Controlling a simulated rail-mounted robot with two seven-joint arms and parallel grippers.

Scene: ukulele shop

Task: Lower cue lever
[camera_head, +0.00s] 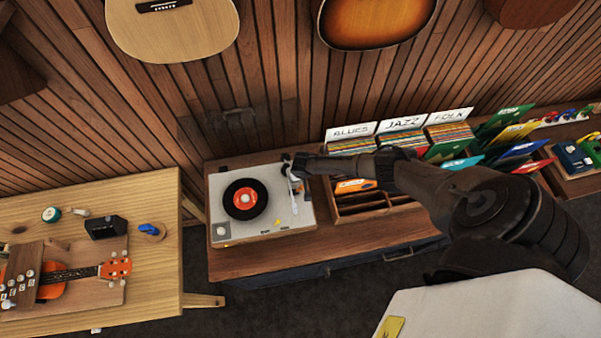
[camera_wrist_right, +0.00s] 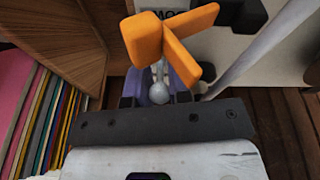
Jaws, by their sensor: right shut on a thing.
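The turntable (camera_head: 225,190) lies on the wooden cabinet with a black record with an orange label (camera_head: 245,199) on its platter. The pale tonearm (camera_head: 294,197) is at the deck's right side; it also shows in the right wrist view (camera_wrist_right: 262,50). My right gripper (camera_head: 290,170) is at the deck's back right corner, beside the tonearm base. A small metal piece with a round end (camera_wrist_right: 158,92), apparently the cue lever, shows between the jaws, partly hidden. My left gripper is not in view.
Record bins (camera_head: 375,205) with Blues, Jazz and Folk dividers stand right of the turntable, under my right arm. A workbench (camera_head: 160,200) with a ukulele is at the left. Instruments hang on the slatted wall behind.

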